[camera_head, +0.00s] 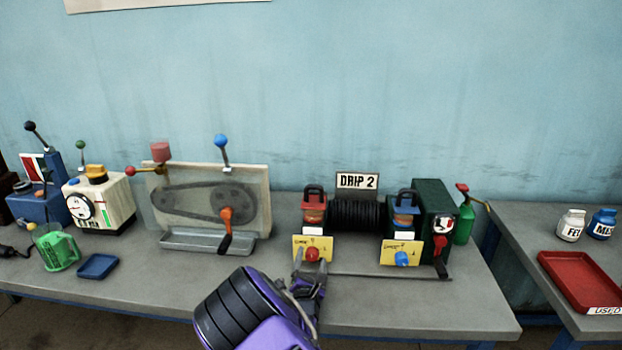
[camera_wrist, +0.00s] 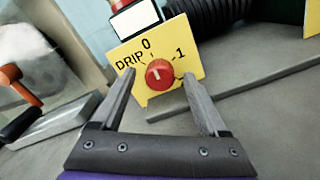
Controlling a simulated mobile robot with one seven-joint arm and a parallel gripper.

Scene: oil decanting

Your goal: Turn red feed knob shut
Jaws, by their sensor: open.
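The red feed knob (camera_wrist: 159,74) sits on a yellow plate (camera_wrist: 186,44) marked "DRIP", "0" and "1" in the wrist view. The knob's pale pointer mark appears roughly upright, but its exact setting is hard to tell. In the head view the red knob (camera_head: 312,254) is on the left yellow plate, below a red-topped oiler (camera_head: 314,212). My gripper (camera_wrist: 160,90) is open, with one finger on each side of the knob in the picture. I cannot tell whether the fingers touch it. In the head view my gripper (camera_head: 310,270) is just in front of the knob.
A blue knob (camera_head: 401,259) is on a second yellow plate to the right. A black ribbed cylinder (camera_head: 358,215) lies between the oilers. A metal bar (camera_head: 380,276) runs along the bench front. A belt machine with an orange-handled crank (camera_head: 226,230) stands left.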

